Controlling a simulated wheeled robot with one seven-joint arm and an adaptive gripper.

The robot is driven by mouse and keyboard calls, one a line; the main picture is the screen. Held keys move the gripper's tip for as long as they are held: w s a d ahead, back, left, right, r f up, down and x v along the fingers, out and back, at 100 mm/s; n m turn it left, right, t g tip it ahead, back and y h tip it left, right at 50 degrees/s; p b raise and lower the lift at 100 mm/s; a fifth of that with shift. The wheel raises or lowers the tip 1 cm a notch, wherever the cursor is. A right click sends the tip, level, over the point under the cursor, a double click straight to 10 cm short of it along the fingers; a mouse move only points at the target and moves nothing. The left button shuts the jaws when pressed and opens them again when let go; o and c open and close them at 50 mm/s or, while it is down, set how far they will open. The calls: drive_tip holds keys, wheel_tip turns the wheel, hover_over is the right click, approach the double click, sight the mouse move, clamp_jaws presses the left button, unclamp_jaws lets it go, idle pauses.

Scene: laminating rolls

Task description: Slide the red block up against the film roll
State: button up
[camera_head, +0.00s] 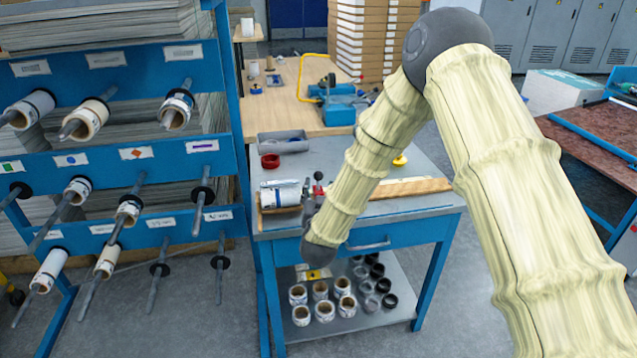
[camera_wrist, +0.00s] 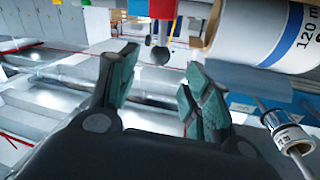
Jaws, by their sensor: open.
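The white film roll (camera_head: 281,197) lies on its side at the left front of the grey cart top. It fills the upper right of the wrist view (camera_wrist: 262,32), with blue bands and print. My gripper (camera_wrist: 158,75) is open, with nothing between its teal finger pads. The roll is beyond and to the right of the fingers in that view. In the head view my forearm and wrist hide most of the gripper.
A round red dish (camera_head: 270,161) and a grey tray (camera_head: 283,142) stand behind the roll. A wooden strip (camera_head: 410,188) lies along the cart's right side. A blue rack (camera_head: 120,156) with rolls on rods stands at the left. Several small rolls sit on the lower shelf.

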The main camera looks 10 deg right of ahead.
drive_tip(key=shift+s+a, duration=0.2)
drive_tip(key=shift+s, duration=1.65)
drive_tip(key=shift+c, duration=0.5)
